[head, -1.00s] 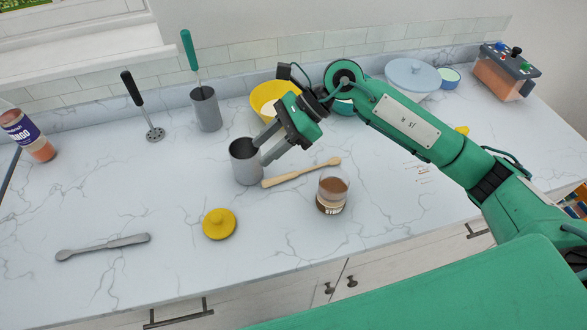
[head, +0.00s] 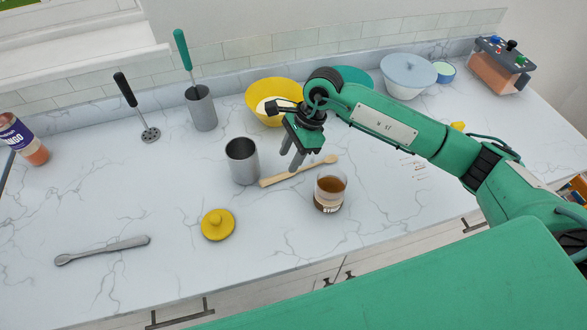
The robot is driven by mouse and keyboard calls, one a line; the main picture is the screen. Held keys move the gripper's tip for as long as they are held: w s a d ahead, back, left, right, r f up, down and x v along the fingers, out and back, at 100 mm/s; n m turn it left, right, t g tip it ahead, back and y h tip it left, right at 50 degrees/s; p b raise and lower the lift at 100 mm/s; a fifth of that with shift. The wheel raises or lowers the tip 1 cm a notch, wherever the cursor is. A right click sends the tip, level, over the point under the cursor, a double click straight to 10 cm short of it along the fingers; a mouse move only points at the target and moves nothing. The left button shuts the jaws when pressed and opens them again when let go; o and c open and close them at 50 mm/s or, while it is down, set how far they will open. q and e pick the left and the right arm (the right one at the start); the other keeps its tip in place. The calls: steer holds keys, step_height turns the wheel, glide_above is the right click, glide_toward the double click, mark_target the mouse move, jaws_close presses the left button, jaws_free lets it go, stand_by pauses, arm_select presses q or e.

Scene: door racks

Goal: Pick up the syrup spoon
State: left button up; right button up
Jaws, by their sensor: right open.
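A long wooden spoon (head: 282,177) lies on the counter between a grey metal cup (head: 242,161) and a glass syrup jar (head: 330,188) holding brown liquid. My right gripper (head: 299,162) points down over the wooden spoon's middle to right part, open with nothing between its fingers. In this view the fingers partly overlap the spoon; I cannot tell how high they are above it. A grey spoon-like utensil (head: 103,250) lies at the front left. Which of the two is the syrup spoon is not marked. My left gripper is not in view.
A yellow lid (head: 218,224) lies in front of the cup. A purple-labelled bottle (head: 22,139) is at the left. The front middle counter is mostly clear.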

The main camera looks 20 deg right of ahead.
mark_target(283, 174)
steer(key=shift+s+a+f+p, duration=0.1)
steer(key=shift+a+f+p, duration=0.05)
steer(key=shift+f+p, duration=0.15)
steer(key=p+x, duration=0.2)
steer(key=x, duration=0.1)
steer(key=shift+s, duration=0.1)
steer(key=shift+a+f, duration=0.15)
steer(key=shift+f, duration=0.5)
jaws_close()
